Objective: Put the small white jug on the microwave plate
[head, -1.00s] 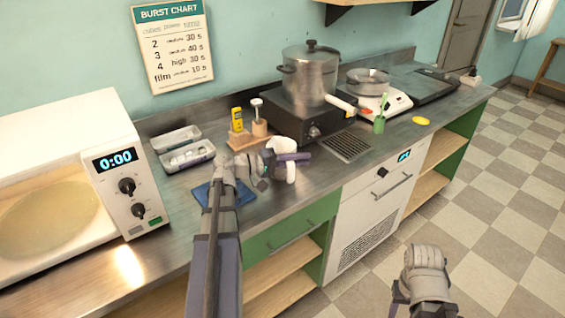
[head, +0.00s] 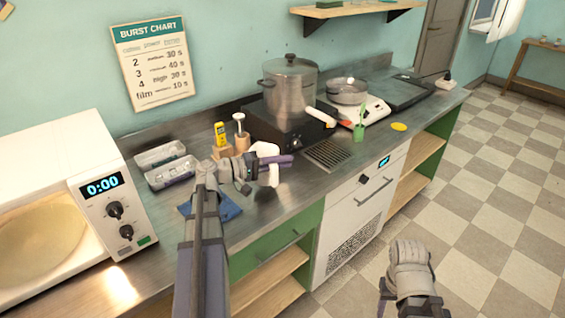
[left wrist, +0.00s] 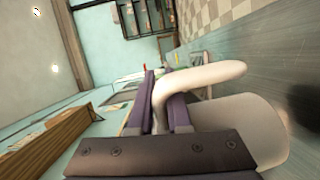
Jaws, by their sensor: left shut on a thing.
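The small white jug (head: 273,176) is at my left gripper (head: 283,161), over the counter in front of the hob. My left gripper is shut on it. In the left wrist view the purple fingers (left wrist: 161,105) close around the curved white handle of the jug (left wrist: 250,128). The jug's body is partly hidden behind the gripper. The microwave plate (head: 42,240) is a pale round disc inside the white microwave (head: 60,150) at the left. My right gripper (head: 408,270) is low at the right, over the floor; its jaws are not clear.
A blue cloth (head: 222,207) lies under my left arm. The counter between cloth and microwave is clear.

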